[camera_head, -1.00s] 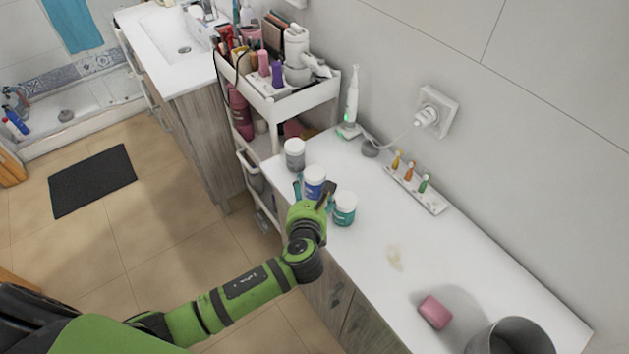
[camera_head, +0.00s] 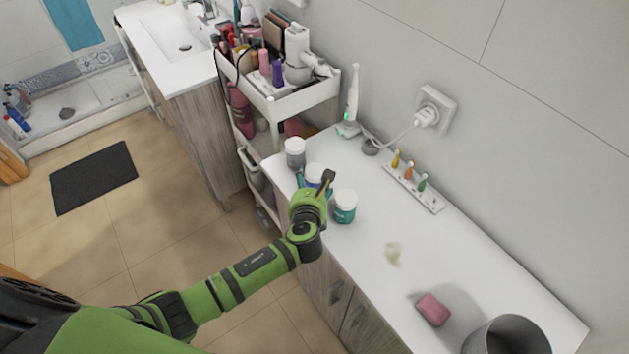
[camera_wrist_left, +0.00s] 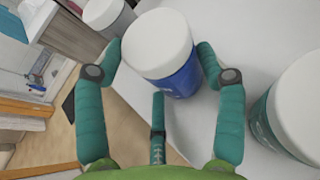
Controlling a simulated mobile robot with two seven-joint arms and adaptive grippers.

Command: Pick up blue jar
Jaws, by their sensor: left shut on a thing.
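The blue jar with a white lid (camera_head: 314,172) is at the left end of the white counter, partly hidden by my left gripper (camera_head: 314,184). In the left wrist view the blue jar (camera_wrist_left: 180,75) is between the fingers of my left gripper (camera_wrist_left: 160,62), which is shut on it, with a finger on each side near the lid. Its base is hidden, so I cannot tell whether it touches the counter. My right gripper is not in view.
A teal jar (camera_head: 345,206) stands close to the right of the blue jar, and a grey jar (camera_head: 295,153) stands behind it. A toothbrush-head holder (camera_head: 414,188), pink soap (camera_head: 433,309) and a grey bin (camera_head: 508,338) are farther right. The counter's middle is mostly clear.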

